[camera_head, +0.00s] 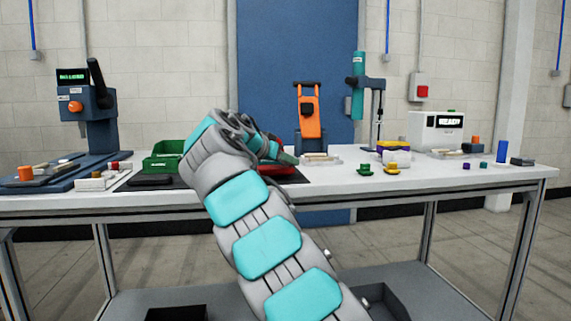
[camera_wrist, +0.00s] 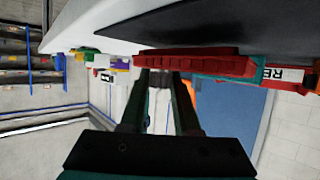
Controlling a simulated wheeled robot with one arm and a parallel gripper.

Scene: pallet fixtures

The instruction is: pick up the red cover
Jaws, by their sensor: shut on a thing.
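The red cover (camera_wrist: 200,62) is a long, ribbed red piece across the upper middle of the wrist view. In the head view the red cover (camera_head: 277,170) shows only in part, low on the dark mat, behind and below my wrist. My gripper (camera_wrist: 162,80) has its two fingertips at the near edge of the cover and is shut on it. In the head view my gripper (camera_head: 286,158) is partly hidden by my own wrist. I cannot tell whether the cover is clear of the mat.
A green bin (camera_head: 163,161) stands left of my wrist on the white table (camera_head: 330,188). An orange stand (camera_head: 308,118) and a teal press (camera_head: 357,95) are behind. Small yellow, green and purple parts lie to the right. A dark press (camera_head: 93,115) stands at far left.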

